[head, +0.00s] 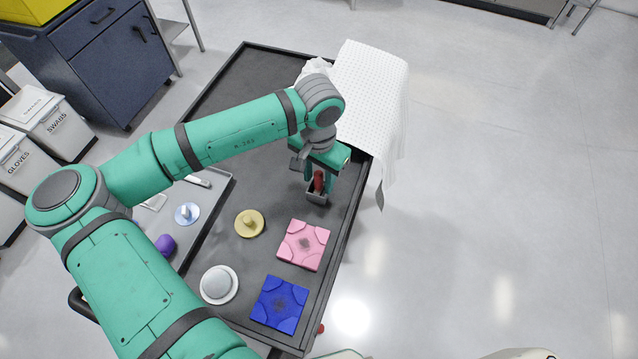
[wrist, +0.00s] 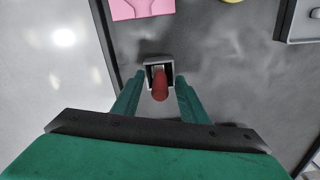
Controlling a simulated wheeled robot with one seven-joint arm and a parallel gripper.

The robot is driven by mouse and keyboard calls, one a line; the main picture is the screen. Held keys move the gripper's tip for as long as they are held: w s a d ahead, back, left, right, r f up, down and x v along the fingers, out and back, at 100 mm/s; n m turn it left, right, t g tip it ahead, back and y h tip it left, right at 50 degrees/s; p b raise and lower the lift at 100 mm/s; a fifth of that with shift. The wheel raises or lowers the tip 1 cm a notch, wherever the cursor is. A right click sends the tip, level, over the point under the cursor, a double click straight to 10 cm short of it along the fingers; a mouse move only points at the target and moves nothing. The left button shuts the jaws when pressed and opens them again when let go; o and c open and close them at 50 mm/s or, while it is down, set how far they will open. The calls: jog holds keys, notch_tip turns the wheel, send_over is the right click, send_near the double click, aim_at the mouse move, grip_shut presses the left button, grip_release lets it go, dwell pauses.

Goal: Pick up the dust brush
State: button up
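The dust brush shows as a dark red handle (head: 319,181) standing in a small grey square holder (head: 316,198) near the table's right edge. In the wrist view, the red handle (wrist: 160,88) points up toward the camera, out of the holder (wrist: 151,66); its lower part is hidden inside. My gripper (head: 319,184) is directly over the holder, pointing down. In the wrist view, the fingers of my gripper (wrist: 160,80) are spread, one on each side of the handle, with a visible gap on both sides.
On the dark table (head: 268,72) lie a pink tile (head: 303,244), a blue tile (head: 279,304), a yellow knobbed disc (head: 249,223) and a grey dome on a white disc (head: 219,284). A grey tray (head: 222,187) holds small items at left. A white cloth (head: 372,90) drapes over the far right corner.

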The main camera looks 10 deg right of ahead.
grip_shut()
